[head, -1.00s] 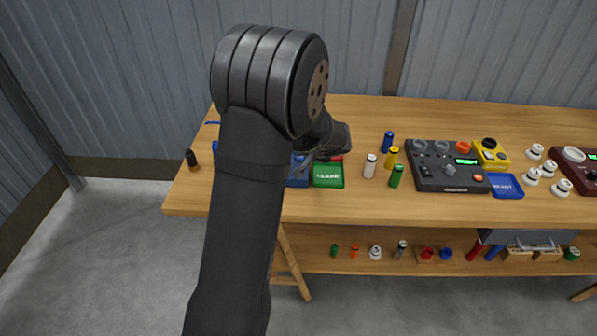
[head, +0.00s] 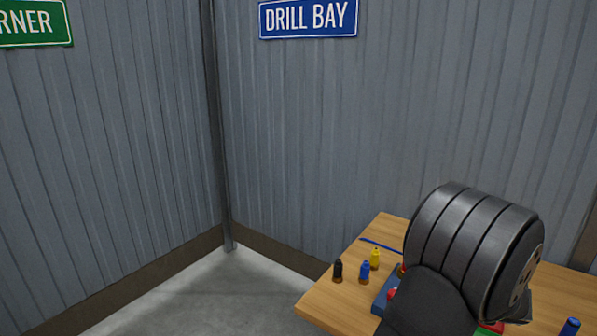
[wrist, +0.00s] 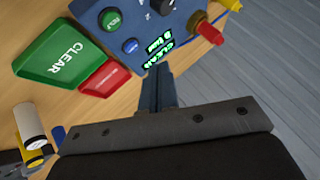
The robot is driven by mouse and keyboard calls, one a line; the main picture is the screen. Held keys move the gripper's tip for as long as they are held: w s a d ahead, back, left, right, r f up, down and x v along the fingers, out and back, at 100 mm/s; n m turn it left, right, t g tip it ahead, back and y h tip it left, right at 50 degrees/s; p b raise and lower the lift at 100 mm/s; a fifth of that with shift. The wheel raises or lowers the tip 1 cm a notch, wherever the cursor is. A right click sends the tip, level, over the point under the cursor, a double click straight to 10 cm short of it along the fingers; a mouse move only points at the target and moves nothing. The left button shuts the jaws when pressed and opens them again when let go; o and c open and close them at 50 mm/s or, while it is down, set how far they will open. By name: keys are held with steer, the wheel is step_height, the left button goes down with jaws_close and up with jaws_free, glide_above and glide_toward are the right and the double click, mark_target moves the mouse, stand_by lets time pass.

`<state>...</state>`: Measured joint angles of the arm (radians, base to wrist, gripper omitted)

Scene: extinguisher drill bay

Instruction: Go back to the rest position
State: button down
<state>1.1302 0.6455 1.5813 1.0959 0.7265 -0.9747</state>
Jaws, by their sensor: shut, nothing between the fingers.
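My gripper (wrist: 158,88) shows in the wrist view with its two dark fingers together and nothing between them. The fingertips are over the lower edge of a blue control panel (wrist: 182,14), beside its lit green display reading CLEAR. Whether they touch it I cannot tell. In the head view my arm's large dark joint fills the lower right and the gripper is hidden or out of frame.
A green CLEAR plate (wrist: 62,55) and a red plate (wrist: 104,76) lie beside the panel. Black (head: 337,271), blue (head: 364,271) and yellow (head: 375,258) bottles stand near the left end of the wooden table (head: 330,300). Open floor (head: 225,290) lies left of it.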

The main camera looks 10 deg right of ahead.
steer(key=shift+r, duration=0.75)
